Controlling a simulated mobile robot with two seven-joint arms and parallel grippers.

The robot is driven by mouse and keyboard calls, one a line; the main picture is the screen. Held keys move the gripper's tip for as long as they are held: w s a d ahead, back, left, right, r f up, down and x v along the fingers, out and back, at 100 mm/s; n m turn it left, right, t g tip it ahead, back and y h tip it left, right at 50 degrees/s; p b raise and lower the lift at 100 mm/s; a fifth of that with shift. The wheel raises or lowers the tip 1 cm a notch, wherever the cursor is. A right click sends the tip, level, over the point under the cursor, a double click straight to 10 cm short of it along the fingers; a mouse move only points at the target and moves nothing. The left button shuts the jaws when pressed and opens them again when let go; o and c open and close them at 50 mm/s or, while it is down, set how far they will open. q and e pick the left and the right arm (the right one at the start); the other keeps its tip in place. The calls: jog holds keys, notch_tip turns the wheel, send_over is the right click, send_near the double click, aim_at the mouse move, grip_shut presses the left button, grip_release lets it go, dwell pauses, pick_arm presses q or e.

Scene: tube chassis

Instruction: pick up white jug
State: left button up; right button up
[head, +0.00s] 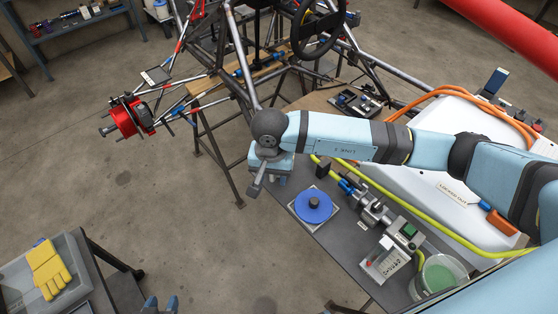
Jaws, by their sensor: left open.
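No white jug can be made out for certain. A small white container (160,11) stands at the top edge, far left of centre, and is too small and cut off to tell if it is a jug. My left gripper (160,304) shows only as two blue fingertips at the bottom edge, apart with nothing seen between them. My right gripper (268,178) is at the end of the light blue arm, above the left end of the grey bench (335,238). Its fingers are seen from above, and I cannot tell whether they are open.
The bench holds a blue disc (313,206), metal fittings and a tub with green contents (438,278). A large white panel (450,150) lies behind it. A tube chassis (240,60) stands at the back. A cart with yellow gloves (47,268) is lower left. Concrete floor is clear between.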

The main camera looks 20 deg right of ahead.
grip_shut()
jog(key=shift+r, duration=0.25)
notch_tip(320, 180, up, 19)
jog(key=b, duration=0.2)
jog(key=shift+r+b, duration=0.2)
jog(key=shift+b, duration=0.1)
dwell(1.0)
dwell(2.3)
